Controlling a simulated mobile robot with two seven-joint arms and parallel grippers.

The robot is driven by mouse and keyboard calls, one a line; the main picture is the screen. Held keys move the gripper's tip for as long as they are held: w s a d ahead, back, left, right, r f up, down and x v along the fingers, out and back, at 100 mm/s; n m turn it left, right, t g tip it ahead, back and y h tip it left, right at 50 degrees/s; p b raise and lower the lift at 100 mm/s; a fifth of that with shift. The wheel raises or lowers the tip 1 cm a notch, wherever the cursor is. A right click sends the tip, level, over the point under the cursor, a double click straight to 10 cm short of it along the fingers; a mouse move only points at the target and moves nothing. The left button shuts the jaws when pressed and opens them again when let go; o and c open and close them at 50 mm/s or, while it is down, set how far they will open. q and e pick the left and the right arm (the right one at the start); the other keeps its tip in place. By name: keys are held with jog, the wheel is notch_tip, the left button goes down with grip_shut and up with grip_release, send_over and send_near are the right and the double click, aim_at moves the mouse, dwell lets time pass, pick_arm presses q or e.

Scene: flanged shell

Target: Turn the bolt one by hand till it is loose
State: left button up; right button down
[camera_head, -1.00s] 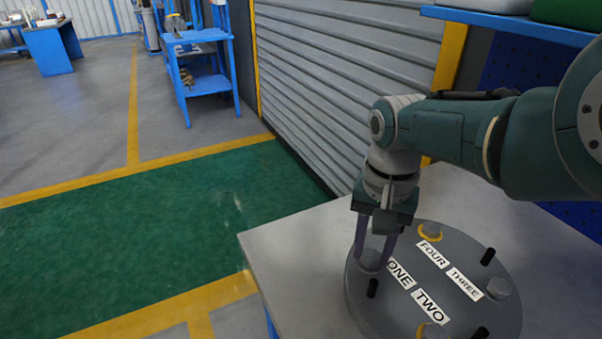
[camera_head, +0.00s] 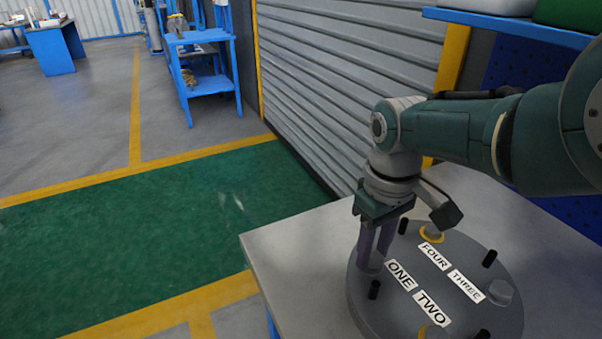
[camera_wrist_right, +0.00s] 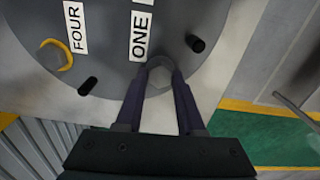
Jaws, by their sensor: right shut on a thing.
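The round grey flange (camera_head: 455,262) lies on the bench with labels ONE, TWO, THREE and FOUR. My right gripper (camera_head: 370,266) points down at the flange's left edge, shut on bolt one beside the label ONE (camera_head: 400,275). In the right wrist view, bolt one (camera_wrist_right: 159,77) is a grey hex head between the two dark fingertips. In the head view the fingers mostly hide it. Bolt four (camera_head: 433,232) and bolt two (camera_head: 432,331) have yellow rings at their bases. Bolt three (camera_head: 500,292) is plain grey. My left gripper is not in view.
The grey bench top (camera_head: 300,250) is clear left of the flange. A ribbed shutter (camera_head: 345,80) stands behind.

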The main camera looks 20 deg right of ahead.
aim_at(373, 255)
jog(key=n, duration=0.4)
jog(key=shift+s+f+n, duration=0.15)
jog(key=shift+n, duration=0.55)
jog(key=c, duration=0.5)
grip_release()
notch_tip(373, 255, up, 10)
jog(key=p, duration=0.7)
jog(key=shift+p, duration=0.35)
